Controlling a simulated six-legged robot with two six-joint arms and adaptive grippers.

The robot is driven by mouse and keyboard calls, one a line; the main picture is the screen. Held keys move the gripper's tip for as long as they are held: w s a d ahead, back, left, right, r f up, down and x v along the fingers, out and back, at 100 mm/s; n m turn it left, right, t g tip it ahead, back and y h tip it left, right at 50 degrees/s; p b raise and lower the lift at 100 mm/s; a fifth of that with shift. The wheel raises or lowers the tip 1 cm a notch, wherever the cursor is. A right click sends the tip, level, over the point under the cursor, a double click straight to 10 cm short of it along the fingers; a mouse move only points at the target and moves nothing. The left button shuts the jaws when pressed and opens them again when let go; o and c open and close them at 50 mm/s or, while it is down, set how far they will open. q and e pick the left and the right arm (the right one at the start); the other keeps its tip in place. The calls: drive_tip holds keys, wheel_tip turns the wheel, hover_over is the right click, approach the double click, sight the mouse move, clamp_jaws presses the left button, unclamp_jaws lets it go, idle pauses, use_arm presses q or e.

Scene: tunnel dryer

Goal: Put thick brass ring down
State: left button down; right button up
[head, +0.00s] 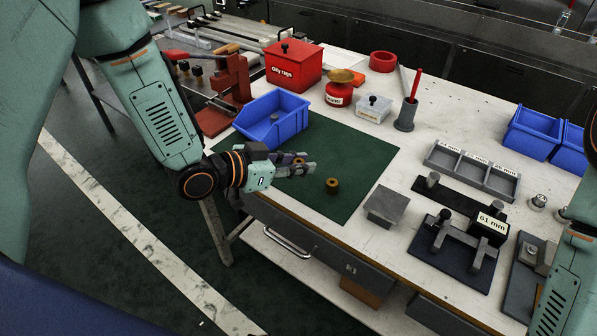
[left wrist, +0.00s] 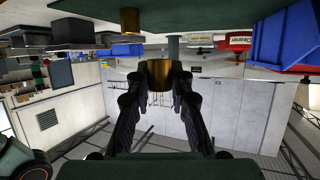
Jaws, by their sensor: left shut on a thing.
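My left gripper (head: 303,168) is shut on a brass ring (head: 298,161), low over the green mat (head: 345,150). In the left wrist view, which is upside down, the held ring (left wrist: 160,73) sits between the two fingertips (left wrist: 160,88), with a gap between it and the mat (left wrist: 200,12). A second brass piece (head: 332,186) stands on the mat just right of the gripper; it also shows in the left wrist view (left wrist: 130,20). I cannot tell which is thicker. My right arm shows at the right edge; its gripper is out of view.
A blue bin (head: 272,120) stands close behind the gripper. A grey block (head: 386,205) lies right of the mat, near a grey divided tray (head: 472,170) and a 61 mm gauge stand (head: 488,228).

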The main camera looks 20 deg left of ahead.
use_arm(q)
drive_tip(key=w+a+r+n+t+y, duration=0.1)
drive_tip(key=w+r+n+t+y, duration=0.1)
drive_tip(key=w+r+n+y, duration=0.1)
drive_tip(key=shift+w+a+r, duration=0.3)
drive_tip(key=shift+w+r, duration=0.15)
drive_tip(key=shift+w, duration=0.75)
wheel_tip(320, 180, down, 4)
drive_tip(key=shift+f+b, duration=0.1)
drive_tip(key=shift+b, duration=0.5)
drive_tip(key=shift+f, duration=0.7)
wheel_tip(320, 180, down, 3)
drive_tip(key=shift+f+b, duration=0.2)
drive_tip(key=shift+b, duration=0.3)
drive_tip(key=shift+f, duration=0.35)
